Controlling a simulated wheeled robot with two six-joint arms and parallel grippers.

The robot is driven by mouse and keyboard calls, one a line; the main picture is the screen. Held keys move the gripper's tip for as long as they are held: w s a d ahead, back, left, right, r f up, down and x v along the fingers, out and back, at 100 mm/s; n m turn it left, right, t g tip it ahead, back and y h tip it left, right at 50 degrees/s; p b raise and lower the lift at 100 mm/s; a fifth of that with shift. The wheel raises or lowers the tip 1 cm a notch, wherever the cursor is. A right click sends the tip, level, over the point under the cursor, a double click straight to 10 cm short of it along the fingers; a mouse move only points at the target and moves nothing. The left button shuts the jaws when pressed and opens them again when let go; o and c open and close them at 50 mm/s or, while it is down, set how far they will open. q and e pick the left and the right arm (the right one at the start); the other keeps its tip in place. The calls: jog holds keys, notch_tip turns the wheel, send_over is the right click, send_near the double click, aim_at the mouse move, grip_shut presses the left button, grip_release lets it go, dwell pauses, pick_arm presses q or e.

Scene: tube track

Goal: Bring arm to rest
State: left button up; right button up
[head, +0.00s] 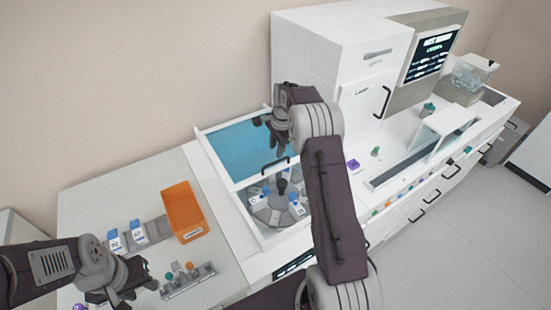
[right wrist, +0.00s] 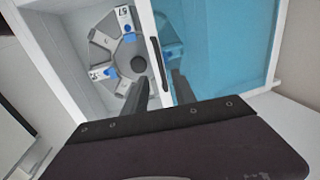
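My right gripper (head: 268,135) hangs above the white box with the blue see-through lid (head: 243,148). In the right wrist view its two fingers (right wrist: 161,88) stand apart with nothing between their tips. The lid's dark handle (head: 276,165) lies just below and shows beyond the fingers in the right wrist view (right wrist: 158,64); I see no grip on it. The uncovered part of the box shows a grey round rotor (head: 270,212) with several blue-and-white labelled pieces. My left gripper (head: 142,274) is low on the left, over the bench by a small tube rack (head: 188,282); its finger gap is unclear.
An orange bin (head: 183,211) and blue-capped white pieces (head: 137,232) stand on the left bench. A tall white cabinet (head: 330,52) with a screen (head: 432,53) stands behind my right arm. Small coloured items lie on the counter to the right.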

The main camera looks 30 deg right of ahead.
jog(key=shift+s+r, duration=0.1)
jog(key=shift+r, duration=0.55)
